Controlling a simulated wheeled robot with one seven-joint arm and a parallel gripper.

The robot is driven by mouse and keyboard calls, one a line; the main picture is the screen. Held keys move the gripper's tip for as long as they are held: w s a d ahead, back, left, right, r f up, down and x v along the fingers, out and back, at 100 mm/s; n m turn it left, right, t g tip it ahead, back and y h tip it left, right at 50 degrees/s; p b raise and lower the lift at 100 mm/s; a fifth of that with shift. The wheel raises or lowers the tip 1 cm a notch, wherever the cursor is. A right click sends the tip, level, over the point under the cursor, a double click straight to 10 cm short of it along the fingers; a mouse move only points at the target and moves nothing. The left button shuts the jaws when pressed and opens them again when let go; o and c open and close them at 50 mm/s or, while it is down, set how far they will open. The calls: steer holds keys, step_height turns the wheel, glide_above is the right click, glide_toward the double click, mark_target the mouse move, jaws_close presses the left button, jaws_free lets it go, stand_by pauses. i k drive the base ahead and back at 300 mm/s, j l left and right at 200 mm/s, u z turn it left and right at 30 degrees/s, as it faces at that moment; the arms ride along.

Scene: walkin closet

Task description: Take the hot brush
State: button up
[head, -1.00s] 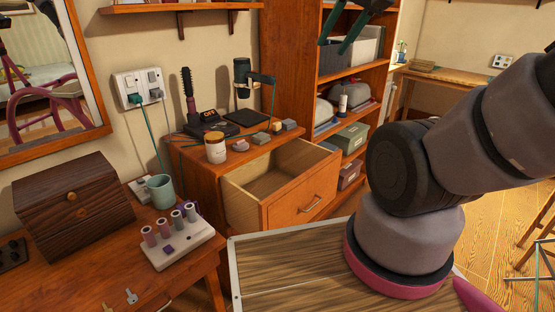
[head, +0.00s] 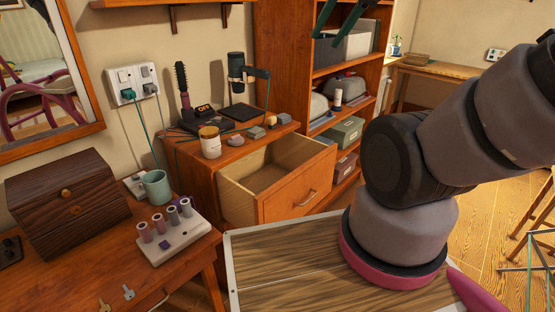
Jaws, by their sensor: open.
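The hot brush (head: 183,86) stands upright on top of the wooden drawer cabinet (head: 196,178), its dark bristled barrel pointing up. Its lower end is at a dark base with a small lit display reading what looks like OFF. My gripper (head: 337,18) shows only in part at the top edge, as two dark green fingers spread apart. It is open, with nothing seen between the fingers. In the picture it is right of the brush and higher, clear of it. The rest of the gripper is out of frame.
A lidded jar (head: 210,142) and small blocks stand in front. The cabinet's top drawer (head: 292,192) is pulled open and looks empty. A mug (head: 156,188) and a wooden box (head: 68,204) are on the left table.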

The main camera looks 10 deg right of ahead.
mark_target(179, 66)
steer(key=i+u, duration=0.1)
steer(key=u, duration=0.25)
steer(key=i+u, duration=0.15)
steer(key=u, duration=0.2)
steer(key=i+u, duration=0.1)
steer(key=u, duration=0.25)
